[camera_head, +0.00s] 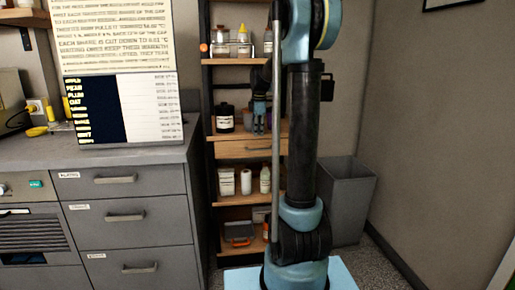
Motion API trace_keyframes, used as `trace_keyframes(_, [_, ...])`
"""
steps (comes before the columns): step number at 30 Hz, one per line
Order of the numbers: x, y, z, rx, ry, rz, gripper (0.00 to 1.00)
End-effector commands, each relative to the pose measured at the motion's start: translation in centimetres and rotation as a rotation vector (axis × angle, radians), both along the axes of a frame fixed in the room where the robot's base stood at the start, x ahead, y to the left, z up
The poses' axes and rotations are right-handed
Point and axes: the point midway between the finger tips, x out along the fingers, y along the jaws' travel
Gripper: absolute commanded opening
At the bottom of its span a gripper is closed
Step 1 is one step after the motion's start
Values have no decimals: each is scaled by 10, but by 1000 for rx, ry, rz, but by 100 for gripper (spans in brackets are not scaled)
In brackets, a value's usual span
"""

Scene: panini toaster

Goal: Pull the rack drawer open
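The rack drawer (232,149) is a light wooden front in the middle of the tall shelf rack, with a small dark handle. It looks closed, flush with the rack. My gripper (259,130) hangs with its fingers pointing down, just above the drawer front in the picture. I see no contact with the handle. The fingers are small and partly dark, so their opening is unclear. My arm hides the right side of the rack and part of the drawer's right end.
The rack (210,100) holds bottles and jars on shelves above and below the drawer. A grey cabinet (125,190) with several drawers stands to the left, bearing a sign board (125,108). A grey bin (345,195) stands to the right, near the wall.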

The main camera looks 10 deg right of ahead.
Motion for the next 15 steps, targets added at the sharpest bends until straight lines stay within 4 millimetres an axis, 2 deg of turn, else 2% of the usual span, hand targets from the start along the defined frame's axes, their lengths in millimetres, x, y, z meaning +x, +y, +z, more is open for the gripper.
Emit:
trace_keyframes(9, [11, 0, -54, 0, 0, 0, 20])
trace_keyframes(15, [16, 0, -77, 0, 0, 0, 20])
